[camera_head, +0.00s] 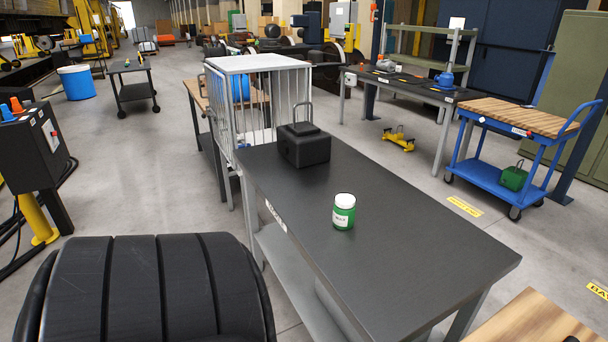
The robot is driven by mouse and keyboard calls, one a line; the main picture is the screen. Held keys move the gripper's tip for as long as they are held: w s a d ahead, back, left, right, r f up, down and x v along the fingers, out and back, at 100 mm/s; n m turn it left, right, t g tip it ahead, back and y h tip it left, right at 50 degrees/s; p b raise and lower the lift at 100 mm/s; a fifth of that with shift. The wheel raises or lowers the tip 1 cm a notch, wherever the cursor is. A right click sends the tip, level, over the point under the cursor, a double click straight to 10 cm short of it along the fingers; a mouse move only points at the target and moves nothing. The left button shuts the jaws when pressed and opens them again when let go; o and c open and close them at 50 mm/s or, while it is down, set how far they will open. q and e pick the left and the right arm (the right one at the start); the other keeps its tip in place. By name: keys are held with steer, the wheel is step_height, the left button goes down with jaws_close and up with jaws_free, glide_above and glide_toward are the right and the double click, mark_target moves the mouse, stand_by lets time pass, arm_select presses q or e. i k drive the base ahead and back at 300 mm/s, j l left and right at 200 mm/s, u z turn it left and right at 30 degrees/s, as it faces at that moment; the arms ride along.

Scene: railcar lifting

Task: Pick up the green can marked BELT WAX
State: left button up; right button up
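Neither of my grippers shows in the head view.
A black block-shaped case with a handle (304,146) stands at the table's far end. A white wire cage (262,100) is behind it. A blue cart (520,125) stands at right. A large black grooved thing (140,290) fills the lower left. The tabletop around the can is clear.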

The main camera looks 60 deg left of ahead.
mark_target(343, 219)
steer(key=u, duration=0.5)
steer(key=i+l+u, duration=0.1)
steer(key=u, duration=0.4)
steer(key=l+u, duration=0.15)
steer(key=u, duration=0.3)
steer(key=l+u, duration=0.15)
steer(key=u, duration=0.35)
steer(key=i+j+z, duration=0.15)
steer(key=z, duration=0.35)
steer(key=i+j+z, duration=0.1)
steer(key=j+z, duration=0.2)
steer(key=z, duration=0.15)
steer(key=j+z, duration=0.25)
steer(key=z, duration=0.25)
